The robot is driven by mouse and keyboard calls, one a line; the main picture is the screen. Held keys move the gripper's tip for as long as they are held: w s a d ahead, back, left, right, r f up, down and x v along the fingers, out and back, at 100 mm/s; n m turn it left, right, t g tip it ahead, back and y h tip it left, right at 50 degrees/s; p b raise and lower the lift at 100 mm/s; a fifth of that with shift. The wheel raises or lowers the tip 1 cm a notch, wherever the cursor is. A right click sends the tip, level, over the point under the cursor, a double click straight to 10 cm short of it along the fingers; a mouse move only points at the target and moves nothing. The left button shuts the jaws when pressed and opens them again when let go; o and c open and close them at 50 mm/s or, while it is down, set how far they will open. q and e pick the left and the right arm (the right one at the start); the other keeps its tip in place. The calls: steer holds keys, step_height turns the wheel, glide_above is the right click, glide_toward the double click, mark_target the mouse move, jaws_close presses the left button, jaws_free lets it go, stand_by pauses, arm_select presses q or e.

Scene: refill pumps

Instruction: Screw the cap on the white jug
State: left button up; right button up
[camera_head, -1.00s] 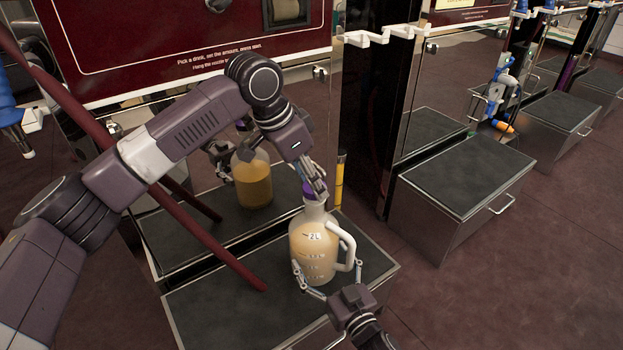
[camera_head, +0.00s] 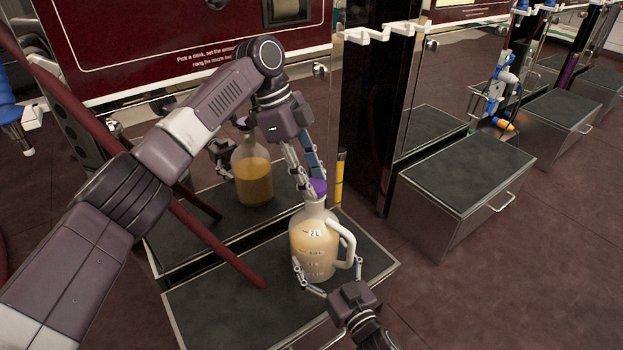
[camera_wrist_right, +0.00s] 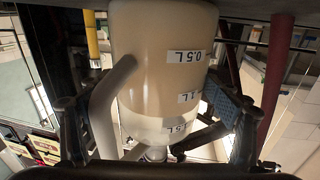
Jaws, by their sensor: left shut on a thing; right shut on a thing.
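The white jug (camera_head: 316,247) stands upright on the dark-topped box (camera_head: 215,310). It holds tan liquid, has a white handle on its right side and volume marks. A purple cap (camera_head: 318,187) sits at its mouth; whether it is fully threaded I cannot tell. My left gripper (camera_head: 312,193) reaches down from above and is shut on the cap. My right gripper (camera_head: 327,272) is shut around the jug's lower body from the front. The right wrist view shows the jug (camera_wrist_right: 165,60) inverted, between the right fingers (camera_wrist_right: 150,118); the cap is not clear there.
A dark red hose (camera_head: 205,235) slants down left of the jug. A mirror-like panel behind shows a reflected jug (camera_head: 252,182). Another dark-topped metal box (camera_head: 465,175) stands to the right, its top clear. A yellow tube (camera_head: 340,175) is behind the jug.

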arm_select(q)
steer(key=shift+w+r+m+g, duration=0.2)
steer(key=shift+m+g, duration=0.1)
steer(key=shift+m, duration=0.7)
steer(key=shift+s+f+m+g, duration=0.2)
steer(key=shift+m+g, duration=0.1)
steer(key=shift+m, duration=0.3)
steer(key=o, duration=0.7)
steer(key=shift+y, duration=0.3)
steer(key=shift+r, duration=2.3)
steer(key=shift+o, duration=0.3)
